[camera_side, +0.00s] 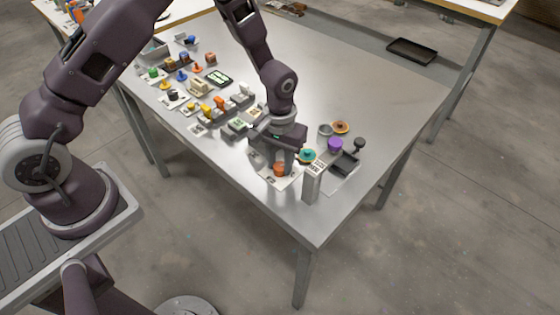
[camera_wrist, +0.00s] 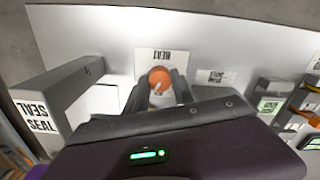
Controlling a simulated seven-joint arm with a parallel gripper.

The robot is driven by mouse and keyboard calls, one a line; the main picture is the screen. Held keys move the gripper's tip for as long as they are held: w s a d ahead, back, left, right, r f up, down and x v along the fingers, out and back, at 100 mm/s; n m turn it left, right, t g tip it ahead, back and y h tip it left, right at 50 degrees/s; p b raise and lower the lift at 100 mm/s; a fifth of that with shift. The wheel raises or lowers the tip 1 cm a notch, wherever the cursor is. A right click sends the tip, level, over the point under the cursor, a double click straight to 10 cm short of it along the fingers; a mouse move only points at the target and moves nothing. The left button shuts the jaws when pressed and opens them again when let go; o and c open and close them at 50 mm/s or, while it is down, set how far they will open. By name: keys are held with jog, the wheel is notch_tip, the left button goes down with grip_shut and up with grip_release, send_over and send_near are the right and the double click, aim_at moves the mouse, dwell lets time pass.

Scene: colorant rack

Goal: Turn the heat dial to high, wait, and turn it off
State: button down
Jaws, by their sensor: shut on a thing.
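The heat dial (camera_wrist: 159,78) is an orange round knob on a white plate (camera_wrist: 152,57) marked HEAT in the wrist view. It also shows in the side view (camera_side: 279,170), low on the near part of the table. My gripper (camera_wrist: 158,90) reaches down over the dial from above, with one dark finger on each side of it, and is shut on it. In the side view my gripper (camera_side: 284,160) stands upright over the dial and partly hides its plate. The dial's pointer setting is too small to read.
A grey post (camera_side: 312,182) marked SEAL in the wrist view (camera_wrist: 60,100) stands close beside the dial. Several small stations line the table's left. The table's right side (camera_side: 390,110) is clear.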

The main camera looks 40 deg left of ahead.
jog(key=m, duration=0.3)
jog(key=shift+m, duration=2)
jog(key=c, duration=1.1)
grip_release()
jog(key=shift+o, duration=0.2)
jog(key=shift+r, duration=0.1)
